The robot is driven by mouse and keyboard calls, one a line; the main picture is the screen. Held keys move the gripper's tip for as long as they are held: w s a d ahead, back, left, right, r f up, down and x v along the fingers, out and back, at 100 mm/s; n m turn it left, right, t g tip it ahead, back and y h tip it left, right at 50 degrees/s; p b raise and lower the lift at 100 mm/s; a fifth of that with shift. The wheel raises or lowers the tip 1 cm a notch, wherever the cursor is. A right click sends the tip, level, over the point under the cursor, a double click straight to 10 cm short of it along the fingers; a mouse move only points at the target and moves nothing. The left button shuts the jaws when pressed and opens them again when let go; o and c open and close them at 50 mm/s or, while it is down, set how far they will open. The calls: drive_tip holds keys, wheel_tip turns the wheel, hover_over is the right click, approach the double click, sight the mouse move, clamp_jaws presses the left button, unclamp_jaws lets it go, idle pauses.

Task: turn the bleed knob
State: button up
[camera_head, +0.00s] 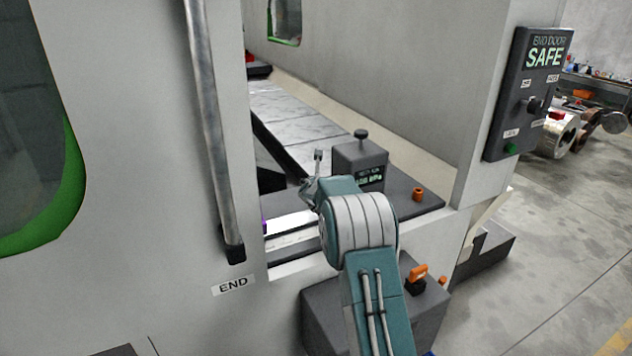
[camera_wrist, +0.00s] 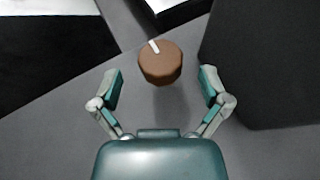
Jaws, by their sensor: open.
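A round brown knob (camera_wrist: 160,66) with a white pointer line stands on a grey surface in the wrist view. The line points up and slightly left. My gripper (camera_wrist: 160,82) is open, with one finger to each side of the knob and a gap on both sides; neither finger appears to touch it. In the head view my gripper (camera_head: 314,182) is partly hidden by my wrist, beside a grey box with a green display (camera_head: 361,163) inside the machine's opening. I cannot make out the brown knob for certain in the head view.
A small orange knob (camera_head: 418,194) is on the deck right of the box. An orange handle (camera_head: 418,273) is on a lower grey box. A vertical grab bar (camera_head: 209,130) stands left of the opening. A panel reading SAFE (camera_head: 530,95) is at right.

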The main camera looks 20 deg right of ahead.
drive_tip(key=shift+x, duration=1.55)
drive_tip(key=c, duration=1.2)
